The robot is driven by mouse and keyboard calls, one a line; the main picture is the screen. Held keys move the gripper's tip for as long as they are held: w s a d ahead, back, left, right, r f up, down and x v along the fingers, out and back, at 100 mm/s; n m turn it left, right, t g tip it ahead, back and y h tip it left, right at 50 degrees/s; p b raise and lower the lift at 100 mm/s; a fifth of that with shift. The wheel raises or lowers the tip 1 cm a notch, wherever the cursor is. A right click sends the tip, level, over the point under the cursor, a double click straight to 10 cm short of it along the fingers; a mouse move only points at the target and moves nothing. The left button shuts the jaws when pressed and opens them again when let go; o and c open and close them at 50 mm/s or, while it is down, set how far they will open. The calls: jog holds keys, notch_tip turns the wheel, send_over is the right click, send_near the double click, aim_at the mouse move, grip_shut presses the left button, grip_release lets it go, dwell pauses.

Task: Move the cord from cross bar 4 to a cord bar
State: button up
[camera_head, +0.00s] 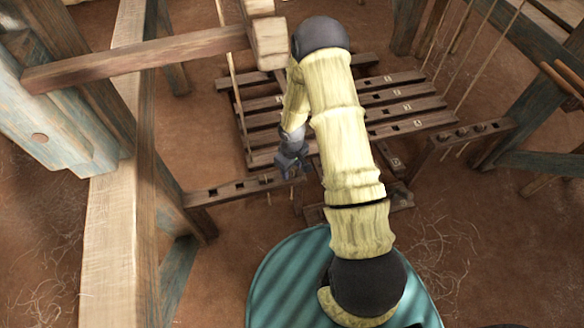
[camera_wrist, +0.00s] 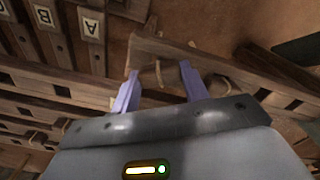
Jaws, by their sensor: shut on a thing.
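My gripper (camera_head: 290,162) is low beside the slatted wooden frame, at the inner end of a slotted bar (camera_head: 230,190) in the head view. In the wrist view its two purple fingers (camera_wrist: 159,70) stand on either side of a thin, pale cord (camera_wrist: 158,72), and it is shut on this cord. The cord crosses in front of a wooden bar (camera_wrist: 215,67). Most of the cord is hidden or too small to follow. Slats with white labels (camera_head: 407,107) lie to the right of my gripper. I cannot tell which bar is cross bar 4.
A second bar with holes (camera_head: 470,132) stands at the right. Thick loom posts (camera_head: 118,240) and a brown beam (camera_head: 140,60) rise at the left. Long upright cords (camera_head: 490,60) run at the right. A round teal surface (camera_head: 275,285) is at the front. My arm hides part of the frame.

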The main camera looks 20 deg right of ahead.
aim_at(292, 170)
jog(key=o, duration=1)
jog(key=shift+o, duration=0.2)
notch_tip(292, 170, up, 17)
jog(key=p, duration=0.6)
jog(key=shift+r, duration=0.2)
